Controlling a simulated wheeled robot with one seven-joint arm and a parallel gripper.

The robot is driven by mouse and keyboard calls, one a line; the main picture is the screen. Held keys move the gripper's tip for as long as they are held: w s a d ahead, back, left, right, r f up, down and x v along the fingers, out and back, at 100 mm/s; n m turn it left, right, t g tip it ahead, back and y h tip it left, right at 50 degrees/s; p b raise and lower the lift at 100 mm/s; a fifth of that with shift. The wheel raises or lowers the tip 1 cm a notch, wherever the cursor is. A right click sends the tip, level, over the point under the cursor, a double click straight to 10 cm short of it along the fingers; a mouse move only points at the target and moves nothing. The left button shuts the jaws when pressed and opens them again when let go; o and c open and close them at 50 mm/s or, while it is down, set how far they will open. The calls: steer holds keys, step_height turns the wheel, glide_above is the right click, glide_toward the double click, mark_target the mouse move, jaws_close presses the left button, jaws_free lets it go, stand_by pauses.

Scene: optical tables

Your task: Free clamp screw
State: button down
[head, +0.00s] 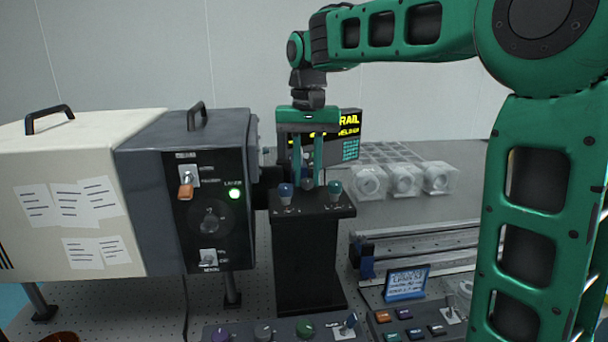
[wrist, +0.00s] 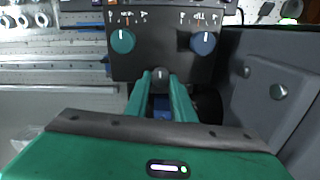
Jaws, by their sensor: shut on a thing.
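A black stand (head: 308,260) rises from the optical table and carries a blue knob (head: 286,190) on the left and a teal knob (head: 335,188) on the right. Between them, a small grey knob, which looks like the clamp screw (head: 307,184), sits at the tips of my gripper (head: 306,176). My gripper points down with its green fingers shut on this knob. In the wrist view the grey knob (wrist: 161,75) shows between the fingertips (wrist: 161,83), with a light mark on its face. The teal knob (wrist: 122,41) and blue knob (wrist: 203,42) stand clear of the fingers on either side.
A grey-and-cream housing (head: 182,140) with switches and a lit green lamp (head: 235,194) stands close on the left. A sign (head: 349,135), clear blocks (head: 403,180) and metal rails (head: 425,248) lie behind and right. Control panels (head: 285,331) with knobs line the front.

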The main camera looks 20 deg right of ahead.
mark_target(306, 179)
steer(key=n, duration=0.4)
steer(key=shift+n, duration=0.4)
steer(key=c, duration=1.5)
jaws_free()
steer(key=shift+w+r, duration=0.1)
steer(key=shift+r, duration=5.3)
steer(key=shift+a, duration=0.1)
